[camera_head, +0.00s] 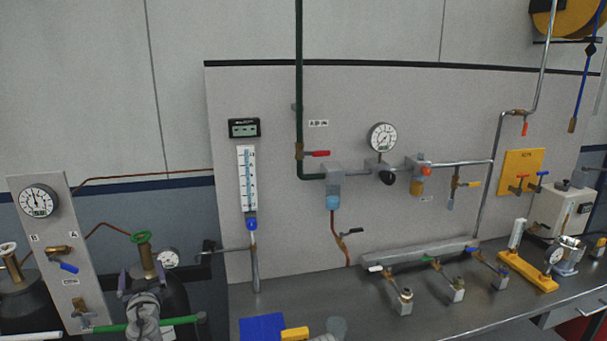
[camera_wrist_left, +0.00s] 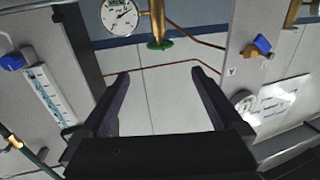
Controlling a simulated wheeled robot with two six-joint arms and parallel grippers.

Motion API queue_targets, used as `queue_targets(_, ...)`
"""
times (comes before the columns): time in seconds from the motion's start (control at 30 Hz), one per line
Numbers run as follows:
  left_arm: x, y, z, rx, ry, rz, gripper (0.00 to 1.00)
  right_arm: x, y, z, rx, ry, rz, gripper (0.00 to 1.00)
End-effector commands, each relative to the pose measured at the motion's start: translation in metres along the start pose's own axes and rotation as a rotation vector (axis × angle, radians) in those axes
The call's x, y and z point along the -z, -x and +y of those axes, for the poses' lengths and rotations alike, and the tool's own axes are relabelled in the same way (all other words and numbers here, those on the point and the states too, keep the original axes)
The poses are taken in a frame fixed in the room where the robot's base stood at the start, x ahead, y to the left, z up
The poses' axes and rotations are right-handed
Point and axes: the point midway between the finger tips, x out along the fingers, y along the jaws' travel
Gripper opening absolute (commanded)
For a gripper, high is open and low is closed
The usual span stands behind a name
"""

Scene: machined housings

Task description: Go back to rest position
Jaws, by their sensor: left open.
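My left gripper (camera_head: 141,273) is at the lower left of the head view, in front of a dark gas cylinder (camera_head: 177,300) with a brass valve and green handwheel (camera_head: 140,237). Its dark fingers are spread apart. In the left wrist view the open left gripper (camera_wrist_left: 160,73) has nothing between its fingertips; behind the gap are the pale wall and a thin copper pipe (camera_wrist_left: 150,64). The green handwheel (camera_wrist_left: 160,44) shows beyond the fingertips, apart from them. My right gripper is not in view.
A grey panel (camera_head: 65,240) with a gauge stands left of the gripper. A gauge (camera_head: 168,258) is close on its right. The metal bench (camera_head: 370,318) carries several valves, a blue item (camera_head: 262,327) and a yellow fixture (camera_head: 525,271). Pipes and gauges line the back panel (camera_head: 270,90).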

Motion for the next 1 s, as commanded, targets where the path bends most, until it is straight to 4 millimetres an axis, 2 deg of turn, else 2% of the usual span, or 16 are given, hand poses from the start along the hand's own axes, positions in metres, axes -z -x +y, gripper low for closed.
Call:
queue_targets(0.4, -0.011, 0.011, 0.015, 0.083, -0.015, -0.050, 1.00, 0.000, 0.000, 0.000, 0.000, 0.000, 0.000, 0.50)
queue_targets(0.57, -0.026, 0.022, 0.026, 0.135, -0.033, -0.120, 1.00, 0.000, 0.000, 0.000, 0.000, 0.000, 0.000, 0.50)
queue_targets(0.67, -0.042, 0.034, 0.038, 0.168, -0.054, -0.199, 1.00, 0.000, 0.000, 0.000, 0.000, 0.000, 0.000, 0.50)
queue_targets(0.77, -0.066, 0.052, 0.055, 0.189, -0.089, -0.316, 1.00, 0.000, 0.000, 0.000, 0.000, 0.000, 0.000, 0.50)
queue_targets(0.87, -0.100, 0.083, 0.080, 0.183, -0.150, -0.490, 1.00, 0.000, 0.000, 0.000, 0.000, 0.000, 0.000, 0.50)
queue_targets(0.97, -0.139, 0.129, 0.113, 0.124, -0.244, -0.713, 1.00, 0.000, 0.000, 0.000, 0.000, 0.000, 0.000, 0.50)
queue_targets(1.0, -0.154, 0.151, 0.126, 0.085, -0.289, -0.807, 1.00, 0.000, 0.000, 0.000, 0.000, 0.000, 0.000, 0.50)
